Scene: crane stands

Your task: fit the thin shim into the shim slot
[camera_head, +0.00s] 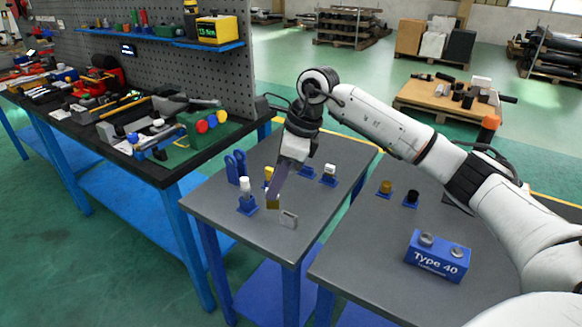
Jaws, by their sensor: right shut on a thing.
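My right gripper (275,193) points down over the small grey table (225,203). It is shut on a small brass-coloured piece, which I take to be the thin shim (272,203), at its fingertips. A small pale grey upright piece (289,219) with a dark opening stands on the table just right of and nearer than the fingertips; it may hold the shim slot, but it is too small to tell. The shim looks apart from it. My left gripper is not in view.
Around the gripper stand a white-topped piece on a blue base (246,190), a blue forked holder (236,166), a yellow piece (268,173) and another white-topped piece (329,173). A blue "Type 40" box (436,260) sits on the right table. The table's front is clear.

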